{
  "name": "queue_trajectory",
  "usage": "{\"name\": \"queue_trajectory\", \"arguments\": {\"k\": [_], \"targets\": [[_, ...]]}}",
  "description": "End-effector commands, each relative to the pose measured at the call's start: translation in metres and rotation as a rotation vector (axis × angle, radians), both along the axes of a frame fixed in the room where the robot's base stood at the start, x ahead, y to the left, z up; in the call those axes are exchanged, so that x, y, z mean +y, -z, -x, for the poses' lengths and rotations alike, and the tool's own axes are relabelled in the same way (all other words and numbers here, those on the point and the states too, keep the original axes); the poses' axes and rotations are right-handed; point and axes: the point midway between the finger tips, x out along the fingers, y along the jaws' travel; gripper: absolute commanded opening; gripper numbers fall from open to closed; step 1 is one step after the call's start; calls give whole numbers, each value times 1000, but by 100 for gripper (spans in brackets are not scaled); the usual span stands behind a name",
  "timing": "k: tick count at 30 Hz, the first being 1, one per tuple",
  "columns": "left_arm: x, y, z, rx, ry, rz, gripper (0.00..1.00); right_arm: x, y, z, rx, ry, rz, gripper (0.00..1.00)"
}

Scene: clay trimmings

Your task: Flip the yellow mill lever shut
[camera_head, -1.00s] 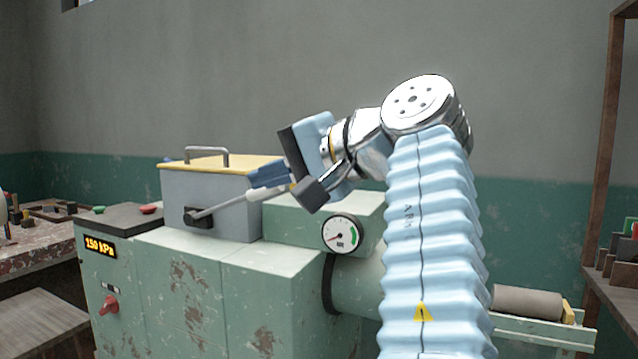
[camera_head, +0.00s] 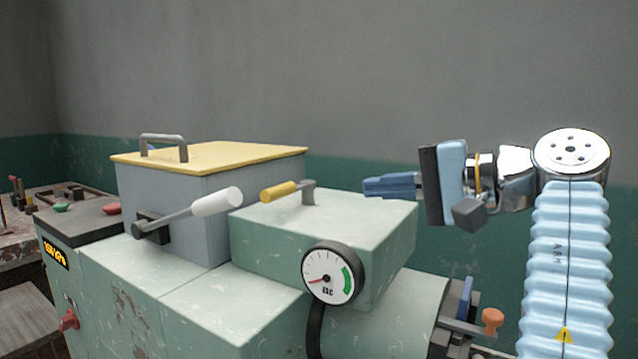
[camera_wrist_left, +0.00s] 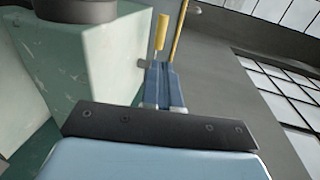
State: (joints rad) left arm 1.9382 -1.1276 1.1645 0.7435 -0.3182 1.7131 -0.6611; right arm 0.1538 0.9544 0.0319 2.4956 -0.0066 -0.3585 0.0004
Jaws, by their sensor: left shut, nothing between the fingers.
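The yellow mill lever (camera_head: 280,191) has a yellow grip on a grey pivot atop the green mill block (camera_head: 330,225). Its grip points left, towards the grey box, and lies roughly level. My left gripper (camera_head: 368,188) is to the right of the lever, with its blue fingers pointing left. The fingers are shut with nothing between them, and a gap shows between them and the lever in the head view. In the left wrist view, the yellow lever (camera_wrist_left: 161,32) appears just beyond the fingertips (camera_wrist_left: 158,66). My right gripper is not in view.
A grey box with a yellow lid (camera_head: 210,158) stands left of the block. A white-handled lever (camera_head: 215,203) projects from its front. A pressure gauge (camera_head: 332,272) is on the block's front. An orange knob (camera_head: 492,317) is at lower right. The space above the block is clear.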

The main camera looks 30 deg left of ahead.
Motion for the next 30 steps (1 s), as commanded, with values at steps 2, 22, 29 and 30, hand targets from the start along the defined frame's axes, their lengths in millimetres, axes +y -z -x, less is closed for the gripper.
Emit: {"name": "queue_trajectory", "arguments": {"k": [2, 22, 29, 30], "targets": [[0, 0, 0, -1, 0, 0, 0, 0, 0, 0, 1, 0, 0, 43], [48, 10, -3, 1, -4, 3, 0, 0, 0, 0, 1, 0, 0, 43], [96, 20, -7, 1, -2, 3, 0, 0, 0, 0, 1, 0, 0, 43], [103, 21, -7, -1, -1, 3, 0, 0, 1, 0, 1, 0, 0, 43]]}}
